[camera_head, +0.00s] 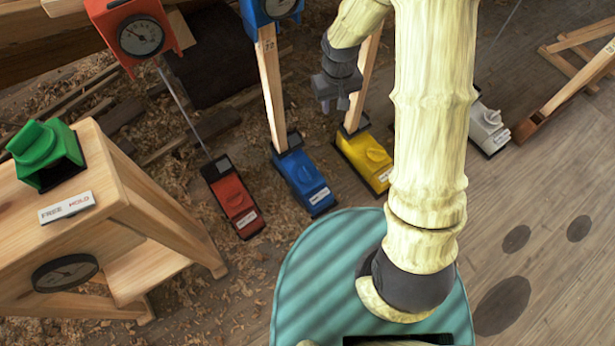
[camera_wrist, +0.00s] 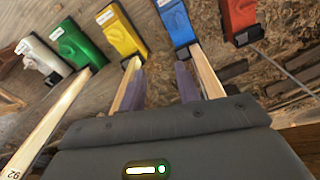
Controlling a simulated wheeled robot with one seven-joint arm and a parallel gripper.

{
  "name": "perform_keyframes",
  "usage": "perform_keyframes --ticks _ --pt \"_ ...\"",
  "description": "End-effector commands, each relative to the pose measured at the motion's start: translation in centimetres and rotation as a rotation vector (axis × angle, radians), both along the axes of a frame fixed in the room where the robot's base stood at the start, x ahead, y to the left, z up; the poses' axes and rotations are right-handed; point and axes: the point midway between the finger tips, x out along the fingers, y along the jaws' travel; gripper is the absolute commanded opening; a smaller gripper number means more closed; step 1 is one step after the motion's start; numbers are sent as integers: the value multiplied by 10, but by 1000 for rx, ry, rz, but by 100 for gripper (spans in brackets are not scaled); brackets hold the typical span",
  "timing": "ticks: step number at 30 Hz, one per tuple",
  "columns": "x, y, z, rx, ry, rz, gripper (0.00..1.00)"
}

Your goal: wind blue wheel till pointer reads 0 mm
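The blue unit (camera_head: 304,182) stands on the floor in the head view, with a raised blue wheel or knob on top and a white label. A wooden post rises from it to a blue gauge housing (camera_head: 258,12). The dial (camera_head: 283,6) is cut off by the top edge, so its reading cannot be told. The blue unit also shows in the wrist view (camera_wrist: 177,22). My gripper (camera_head: 334,98) is above and right of the blue unit in the picture, touching nothing visible. In the wrist view my gripper (camera_wrist: 160,85) has its two fingers apart with nothing between.
A red unit (camera_head: 233,198) stands left of the blue one, a yellow unit (camera_head: 366,158) right, a white unit (camera_head: 488,128) farther right. A wooden bench (camera_head: 150,205) with a green block (camera_head: 45,150) is at left. Wooden posts rise close by my gripper.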

Motion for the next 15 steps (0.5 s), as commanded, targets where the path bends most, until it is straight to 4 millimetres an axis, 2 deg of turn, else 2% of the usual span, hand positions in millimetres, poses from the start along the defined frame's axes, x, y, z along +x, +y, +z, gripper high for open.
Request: perform_keyframes --ticks 1,15 --pt "5 6 -37 1 8 12 33" --pt "35 52 -230 3 62 111 33"
